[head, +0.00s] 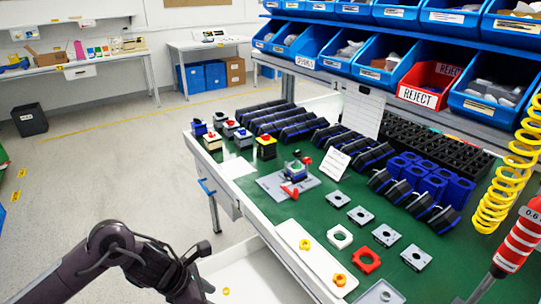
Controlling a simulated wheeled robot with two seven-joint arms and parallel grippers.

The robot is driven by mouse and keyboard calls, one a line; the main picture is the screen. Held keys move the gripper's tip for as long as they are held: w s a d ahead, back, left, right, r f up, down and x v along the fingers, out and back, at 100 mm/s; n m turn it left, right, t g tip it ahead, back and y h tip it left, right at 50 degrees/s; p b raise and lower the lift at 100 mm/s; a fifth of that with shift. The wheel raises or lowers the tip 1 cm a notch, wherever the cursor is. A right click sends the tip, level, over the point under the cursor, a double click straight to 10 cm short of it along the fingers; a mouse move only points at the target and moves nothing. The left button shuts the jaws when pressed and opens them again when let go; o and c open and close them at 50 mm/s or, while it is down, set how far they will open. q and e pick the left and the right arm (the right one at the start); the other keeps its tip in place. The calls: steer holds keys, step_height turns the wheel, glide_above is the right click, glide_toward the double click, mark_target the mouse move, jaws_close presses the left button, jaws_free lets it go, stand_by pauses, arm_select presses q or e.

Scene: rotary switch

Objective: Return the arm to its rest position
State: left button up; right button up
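My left arm (110,245) comes in at the lower left, bent at a joint, with its far end running down to the bottom edge. No fingertips of my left gripper show. My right arm and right gripper are out of view. On the green-topped workbench (310,222), a grey fixture plate (270,187) carries a small switch assembly (297,168) with red parts. My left arm is apart from it, over the floor side of the bench. I see nothing held.
Small button boxes (265,147) stand at the bench's far left corner. Square plates (386,236), a red ring piece (366,260) and blue holders (440,187) lie on the bench. Bins (425,86) hang above. A yellow coiled hose (508,175) is at right.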

arm_select(q)
steer(key=d+r+n+t+h, duration=0.15)
steer(key=d+n+t, duration=0.25)
steer(key=d+n, duration=0.7)
steer(key=s+a+f+m+g+y, duration=0.15)
steer(key=s+a+m, duration=0.4)
steer(key=m, duration=0.65)
steer(key=s+a+m+y, duration=0.3)
steer(key=s+a+m, duration=0.25)
steer(key=m, duration=0.65)
steer(key=s+a+f+m+g+y, duration=0.15)
steer(key=s+a+m, duration=0.35)
steer(key=m, duration=0.7)
step_height(320, 180, down, 28)
steer(key=g+p, duration=0.1)
steer(key=s+a+f, duration=0.2)
steer(key=s+f, duration=0.6)
steer(key=s, duration=0.2)
steer(key=s+a+f+g, duration=0.1)
steer(key=s+a+f, duration=0.1)
steer(key=s+f, duration=0.7)
steer(key=shift+s+a+f+y+p, duration=0.15)
steer(key=shift+s+f+y+p, duration=0.25)
steer(key=shift+s, duration=0.3)
